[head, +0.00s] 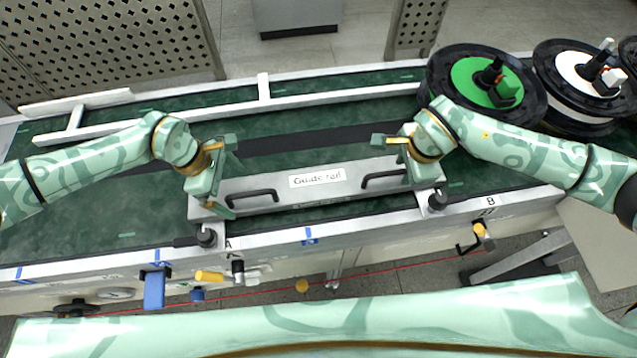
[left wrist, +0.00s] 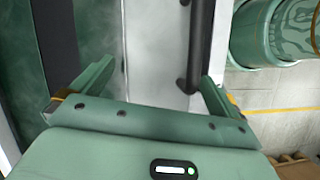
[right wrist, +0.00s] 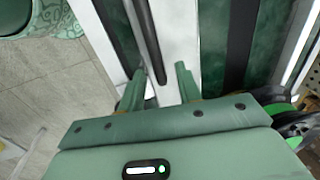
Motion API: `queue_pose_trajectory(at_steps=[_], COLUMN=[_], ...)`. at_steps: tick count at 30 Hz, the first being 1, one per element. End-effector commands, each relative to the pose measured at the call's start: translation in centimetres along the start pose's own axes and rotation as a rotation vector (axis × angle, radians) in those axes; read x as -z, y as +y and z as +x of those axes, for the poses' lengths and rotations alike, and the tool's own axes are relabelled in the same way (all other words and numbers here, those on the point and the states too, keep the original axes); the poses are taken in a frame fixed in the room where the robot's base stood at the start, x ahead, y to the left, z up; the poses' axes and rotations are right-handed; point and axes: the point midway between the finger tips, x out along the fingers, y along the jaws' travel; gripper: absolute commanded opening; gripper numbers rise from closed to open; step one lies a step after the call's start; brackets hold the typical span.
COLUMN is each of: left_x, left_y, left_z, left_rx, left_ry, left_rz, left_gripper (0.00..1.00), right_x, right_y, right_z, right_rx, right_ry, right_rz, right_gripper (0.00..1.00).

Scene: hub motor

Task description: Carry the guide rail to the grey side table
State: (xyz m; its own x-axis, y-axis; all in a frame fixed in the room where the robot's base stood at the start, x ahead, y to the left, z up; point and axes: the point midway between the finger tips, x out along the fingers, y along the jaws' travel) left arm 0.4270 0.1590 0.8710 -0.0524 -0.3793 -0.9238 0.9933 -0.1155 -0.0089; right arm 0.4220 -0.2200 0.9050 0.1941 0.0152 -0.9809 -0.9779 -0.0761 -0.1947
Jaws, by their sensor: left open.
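The guide rail (head: 318,179) is a long silver bar with a "Guide rail" label and two black handles, lying along the near side of the green conveyor. My left gripper (head: 232,177) is open over its left end. In the left wrist view, the left black handle (left wrist: 197,45) lies between the spread fingers, closer to the right one. My right gripper (head: 400,157) is at the right end. In the right wrist view, its fingers are partly apart, with the right handle (right wrist: 149,40) near the left fingertip; contact is unclear. A grey block (head: 292,16) at the back may be the side table.
Black clamp knobs (head: 207,237) and (head: 437,200) stand on the conveyor's near edge at the rail's ends. Wheels with green (head: 470,78) and white (head: 572,72) faces stand at the back right. Perforated panels (head: 110,45) stand behind the conveyor, with open floor between them.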

Motion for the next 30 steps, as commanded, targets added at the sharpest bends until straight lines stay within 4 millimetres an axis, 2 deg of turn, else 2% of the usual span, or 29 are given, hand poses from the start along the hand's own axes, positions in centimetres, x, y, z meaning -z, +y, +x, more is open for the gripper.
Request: queue_pose_trajectory(at_steps=[6, 17, 18, 21, 26, 30], left_x=[0.0, 0.0, 0.0, 0.0, 0.0, 0.0], left_y=[0.0, 0.0, 0.0, 0.0, 0.1, 0.1], left_z=[2.0, 2.3, 2.3, 2.3, 2.3, 2.2], left_rx=[0.0, -0.001, -0.001, -0.001, -0.001, -0.002], left_ry=[0.0, 0.0, 0.0, 0.0, 0.0, 0.0], left_rz=[-0.001, 0.0, 0.0, 0.0, 0.001, 0.001], left_gripper=[1.0, 1.0, 0.89, 0.61, 0.17, 0.17], right_x=[0.0, 0.0, 0.0, 0.0, 0.0, 0.0], right_y=[0.0, 0.0, 0.0, 0.0, 0.0, 0.0], right_z=[2.0, 2.3, 2.3, 2.3, 2.3, 2.3], right_rx=[-0.001, 0.001, 0.001, 0.001, 0.001, 0.001], right_ry=[0.0, 0.0, 0.0, 0.0, 0.0, 0.001], right_rz=[0.0, -0.001, -0.001, -0.001, 0.0, 0.0], right_gripper=[0.34, 0.34, 0.23, 0.0, 0.0, 0.0])
